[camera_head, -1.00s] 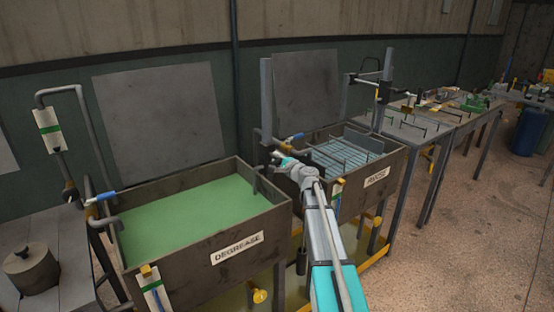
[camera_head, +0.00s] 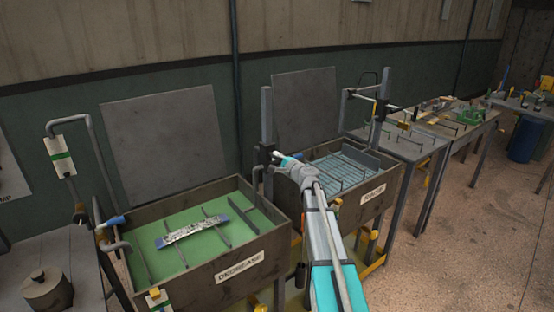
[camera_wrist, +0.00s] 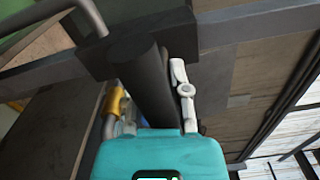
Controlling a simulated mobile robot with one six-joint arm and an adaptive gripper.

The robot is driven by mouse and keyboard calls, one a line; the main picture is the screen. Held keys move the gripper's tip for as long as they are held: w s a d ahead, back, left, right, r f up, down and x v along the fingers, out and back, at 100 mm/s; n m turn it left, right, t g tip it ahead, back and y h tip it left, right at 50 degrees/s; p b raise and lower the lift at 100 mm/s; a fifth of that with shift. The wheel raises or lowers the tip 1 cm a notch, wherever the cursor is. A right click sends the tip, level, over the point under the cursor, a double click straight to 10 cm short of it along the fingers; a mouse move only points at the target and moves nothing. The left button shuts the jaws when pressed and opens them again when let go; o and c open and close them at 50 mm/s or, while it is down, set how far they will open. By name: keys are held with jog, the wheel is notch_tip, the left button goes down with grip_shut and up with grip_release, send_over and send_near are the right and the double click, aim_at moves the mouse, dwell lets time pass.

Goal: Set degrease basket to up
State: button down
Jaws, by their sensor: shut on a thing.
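The degrease tank (camera_head: 185,285) stands at the left with a DEGREASE label and green liquid. Its basket (camera_head: 255,210) shows above the liquid as dark bars and a side plate, and a shiny, crinkled metal piece (camera_head: 195,229) lies across the bars. A grey post (camera_head: 266,110) rises between the tanks, with a black block (camera_head: 266,153) on it. My gripper (camera_head: 281,161) is at this block. In the wrist view, my gripper (camera_wrist: 165,125) is shut on a thick black handle (camera_wrist: 148,82) joined to the black block. The fingers are partly hidden.
The rinse tank (camera_head: 372,205) with its raised rack stands right of my arm. Grey panels (camera_head: 165,125) stand behind the tanks. Pipes and a blue-handled valve (camera_head: 112,222) are at the left. Worktables (camera_head: 410,150) run to the right, with open floor in front.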

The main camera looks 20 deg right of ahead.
notch_tip(320, 180, up, 6)
jog(key=p, duration=0.4)
jog(key=shift+p, duration=0.4)
jog(key=shift+w+r, duration=0.1)
jog(key=shift+w, duration=0.15)
jog(key=c, duration=0.6)
grip_release()
jog(key=shift+r, duration=0.1)
jog(key=shift+s, duration=0.2)
jog(key=shift+s, duration=0.1)
jog(key=shift+s, duration=0.2)
jog(key=v, duration=1.1)
jog(key=shift+s, duration=0.2)
jog(key=shift+d, duration=0.1)
